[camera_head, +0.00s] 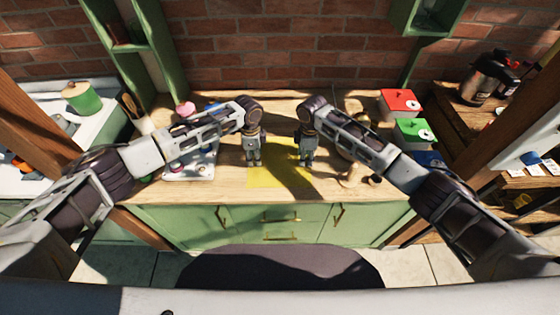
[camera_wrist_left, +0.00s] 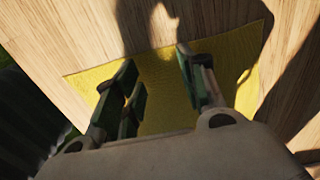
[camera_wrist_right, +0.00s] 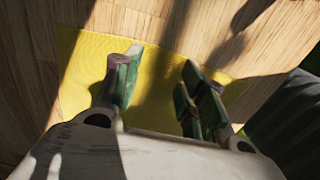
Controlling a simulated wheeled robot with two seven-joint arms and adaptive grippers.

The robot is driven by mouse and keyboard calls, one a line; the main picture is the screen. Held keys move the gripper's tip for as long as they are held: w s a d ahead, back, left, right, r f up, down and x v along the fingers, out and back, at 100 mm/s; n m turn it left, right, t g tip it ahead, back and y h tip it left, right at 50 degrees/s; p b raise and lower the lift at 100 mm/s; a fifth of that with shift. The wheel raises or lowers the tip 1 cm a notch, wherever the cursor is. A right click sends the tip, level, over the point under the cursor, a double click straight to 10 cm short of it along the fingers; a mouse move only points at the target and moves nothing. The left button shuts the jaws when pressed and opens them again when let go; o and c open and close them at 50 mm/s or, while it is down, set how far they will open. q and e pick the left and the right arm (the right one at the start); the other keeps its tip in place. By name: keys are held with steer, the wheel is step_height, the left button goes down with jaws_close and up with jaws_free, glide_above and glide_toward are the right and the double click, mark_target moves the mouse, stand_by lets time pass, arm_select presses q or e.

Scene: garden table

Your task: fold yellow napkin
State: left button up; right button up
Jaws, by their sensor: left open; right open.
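The yellow napkin (camera_head: 277,178) lies flat and spread out on the wooden counter, partly in the shadow of my arms. My left gripper (camera_head: 254,163) points down over the napkin's left side. In the left wrist view its open fingers (camera_wrist_left: 160,85) have the napkin (camera_wrist_left: 165,90) below them, with nothing between them. My right gripper (camera_head: 305,162) points down over the napkin's right side. In the right wrist view its open, empty fingers (camera_wrist_right: 160,75) are above the napkin (camera_wrist_right: 150,85). I cannot tell whether any fingertip touches the cloth.
A metal tray (camera_head: 190,172) with small items stands left of the napkin. Wooden pieces (camera_head: 352,177) stand to its right. A red box (camera_head: 400,102) and a green box (camera_head: 413,131) are at the back right. The counter (camera_head: 225,190) is bare close around the napkin.

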arm_select(q)
steer(key=shift+f, duration=0.35)
arm_select(e)
steer(key=shift+f, duration=0.3)
arm_select(q)
steer(key=shift+c, duration=0.3)
arm_select(e)
steer(key=shift+c, duration=0.3)
arm_select(q)
steer(key=c, duration=0.8)
arm_select(e)
steer(key=shift+s+f, duration=0.1)
steer(key=c, duration=0.8)
arm_select(q)
steer(key=shift+f, duration=0.1)
jaws_close()
arm_select(e)
jaws_close()
arm_select(q)
steer(key=shift+s, duration=0.1)
steer(key=shift+r, duration=0.2)
arm_select(e)
steer(key=shift+r, duration=0.2)
